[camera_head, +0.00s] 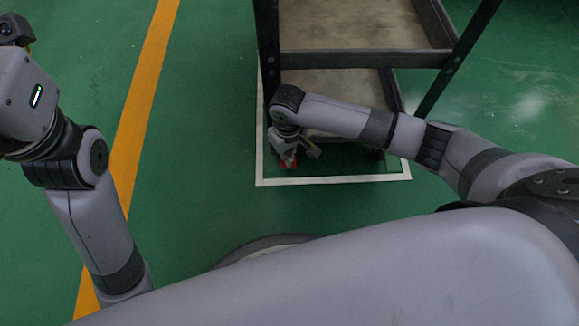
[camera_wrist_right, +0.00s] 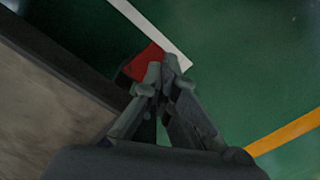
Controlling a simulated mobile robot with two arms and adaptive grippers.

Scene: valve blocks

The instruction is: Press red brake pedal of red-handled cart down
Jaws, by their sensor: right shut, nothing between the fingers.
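The cart stands at the top centre of the head view, with a dark frame (camera_head: 268,45) and grey-brown shelves (camera_head: 350,85). Its handle is not in view. The red brake pedal (camera_head: 288,163) is low at the cart's near left corner. It also shows in the right wrist view (camera_wrist_right: 143,63), beside and partly behind the fingertips. My right gripper (camera_head: 287,152) points down at the pedal, shut and empty. In the right wrist view its fingertips (camera_wrist_right: 163,68) are together at the pedal's edge; I cannot tell whether they touch it. My left gripper is out of view.
A white floor line (camera_head: 330,180) frames the cart's base. A yellow stripe (camera_head: 140,100) runs along the green floor at left. The floor between stripe and cart is clear. The cart's dark upright (camera_head: 460,55) stands at right, beyond my right arm.

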